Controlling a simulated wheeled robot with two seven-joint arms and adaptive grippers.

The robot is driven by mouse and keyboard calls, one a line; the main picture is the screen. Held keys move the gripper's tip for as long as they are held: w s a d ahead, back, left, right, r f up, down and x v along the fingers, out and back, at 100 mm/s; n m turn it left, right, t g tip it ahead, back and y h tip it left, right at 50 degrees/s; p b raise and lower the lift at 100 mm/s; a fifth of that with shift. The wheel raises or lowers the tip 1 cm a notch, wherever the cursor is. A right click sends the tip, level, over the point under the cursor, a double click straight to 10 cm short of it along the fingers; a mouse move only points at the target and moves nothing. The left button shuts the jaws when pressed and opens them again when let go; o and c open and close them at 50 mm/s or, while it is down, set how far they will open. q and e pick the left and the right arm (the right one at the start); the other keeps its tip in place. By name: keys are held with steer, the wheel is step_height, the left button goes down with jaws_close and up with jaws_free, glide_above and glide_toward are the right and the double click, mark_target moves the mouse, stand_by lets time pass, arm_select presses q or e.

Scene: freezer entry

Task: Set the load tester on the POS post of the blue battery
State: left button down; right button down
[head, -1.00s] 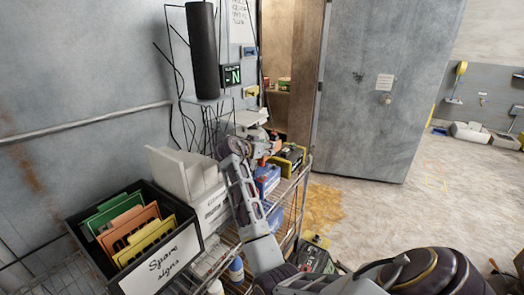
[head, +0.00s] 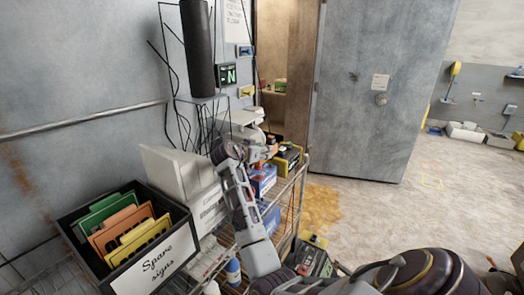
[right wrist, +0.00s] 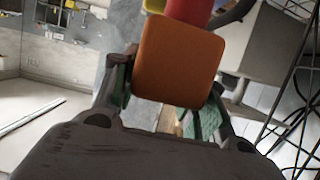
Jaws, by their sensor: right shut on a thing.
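My right gripper (head: 267,147) is over the wire rack, just above and behind the upper blue battery (head: 263,180). It is shut on an orange block with red and yellow parts, likely the load tester (head: 272,141). In the right wrist view the orange block (right wrist: 178,62) sits between the fingers of the right gripper (right wrist: 168,85). The upper blue battery stands on the rack, partly hidden by my arm. Its posts and the POS mark cannot be made out. My left gripper is not in view.
A yellow-and-black battery or case (head: 288,158) stands close behind the blue battery. A second blue box (head: 270,216) is lower on the rack. A black bin of spare signs (head: 95,258) and a white carton (head: 207,207) stand at left. The floor at right is mostly clear.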

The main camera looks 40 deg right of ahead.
steer(key=shift+f+b, duration=0.45)
steer(key=shift+f, duration=0.3)
stand_by(1.8)
steer(key=shift+f+b, duration=1.15)
steer(key=shift+f, duration=0.2)
stand_by(1.1)
steer(key=c, duration=0.7)
jaws_free()
steer(key=shift+s, duration=0.1)
steer(key=shift+f, duration=0.15)
steer(key=shift+v, duration=6.1)
steer(key=shift+s, duration=0.1)
